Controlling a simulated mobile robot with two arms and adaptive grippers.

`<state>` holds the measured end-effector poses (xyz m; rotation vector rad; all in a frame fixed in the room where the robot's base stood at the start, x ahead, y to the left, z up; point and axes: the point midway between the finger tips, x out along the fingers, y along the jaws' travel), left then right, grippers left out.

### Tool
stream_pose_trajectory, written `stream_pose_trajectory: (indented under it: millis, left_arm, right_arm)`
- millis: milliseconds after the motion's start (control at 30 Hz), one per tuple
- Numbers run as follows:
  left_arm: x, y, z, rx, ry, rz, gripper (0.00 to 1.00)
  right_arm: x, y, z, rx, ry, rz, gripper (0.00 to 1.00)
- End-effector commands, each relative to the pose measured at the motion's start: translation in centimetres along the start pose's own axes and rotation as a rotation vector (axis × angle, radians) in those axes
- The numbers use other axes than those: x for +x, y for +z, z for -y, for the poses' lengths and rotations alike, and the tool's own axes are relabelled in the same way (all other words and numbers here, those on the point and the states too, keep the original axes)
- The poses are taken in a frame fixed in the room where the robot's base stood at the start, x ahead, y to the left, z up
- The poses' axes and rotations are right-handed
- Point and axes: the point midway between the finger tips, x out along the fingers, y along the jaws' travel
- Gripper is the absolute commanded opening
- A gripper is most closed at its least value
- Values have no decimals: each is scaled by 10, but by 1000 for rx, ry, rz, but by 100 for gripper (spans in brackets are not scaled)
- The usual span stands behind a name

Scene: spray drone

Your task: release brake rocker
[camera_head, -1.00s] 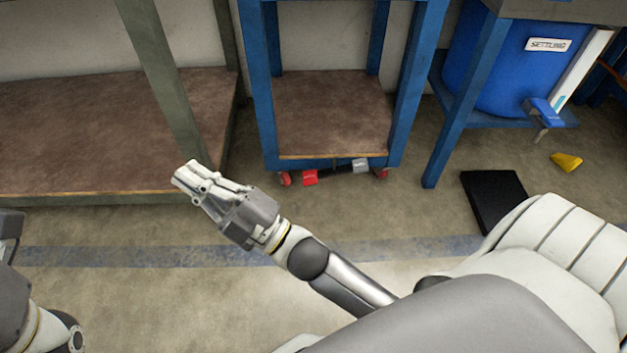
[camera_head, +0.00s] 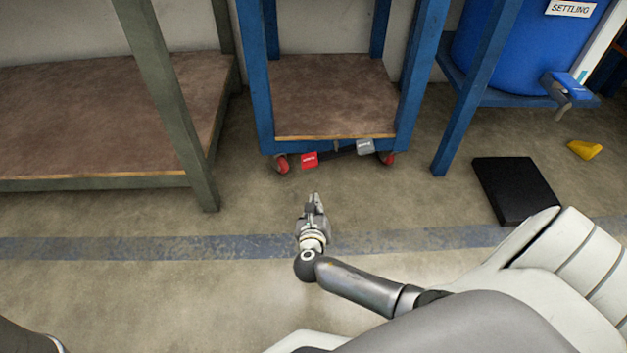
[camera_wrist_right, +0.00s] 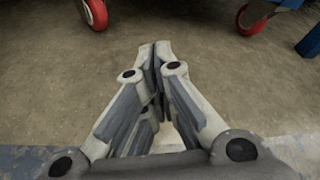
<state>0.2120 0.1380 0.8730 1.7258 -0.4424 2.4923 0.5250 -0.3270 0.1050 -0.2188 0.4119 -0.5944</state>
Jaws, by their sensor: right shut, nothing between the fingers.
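The brake rocker is low on the front of the blue wheeled cart (camera_head: 268,130). Its red pedal (camera_head: 310,160) is at the left end and its grey pedal (camera_head: 366,147) at the right, joined by a dark bar. The red end looks a little lower in the picture. My right gripper (camera_head: 315,198) is shut and empty, in front of the cart and below the red pedal in the head view. In the wrist view its fingertips (camera_wrist_right: 155,46) meet, pointing between two red casters; the pedals are out of that view. My left gripper is not in view.
Red casters (camera_head: 281,164) flank the pedals; two show in the wrist view (camera_wrist_right: 94,12). A green-framed bench (camera_head: 205,190) stands left. A blue stand (camera_head: 465,120) with a blue barrel, a black mat (camera_head: 515,190) and a yellow object (camera_head: 584,149) are right. Floor before the cart is clear.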

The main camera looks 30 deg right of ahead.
Motion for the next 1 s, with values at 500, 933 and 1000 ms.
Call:
stream_pose_trajectory:
  millis: [500, 933, 1000]
  left_arm:
    - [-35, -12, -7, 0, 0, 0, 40]
    - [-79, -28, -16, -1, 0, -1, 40]
    - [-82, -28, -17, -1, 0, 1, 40]
  right_arm:
    - [44, -5, -2, 6, 0, 1, 0]
    - [100, 4, -2, 10, 4, 2, 0]
    - [96, 13, -2, 10, 4, 1, 0]
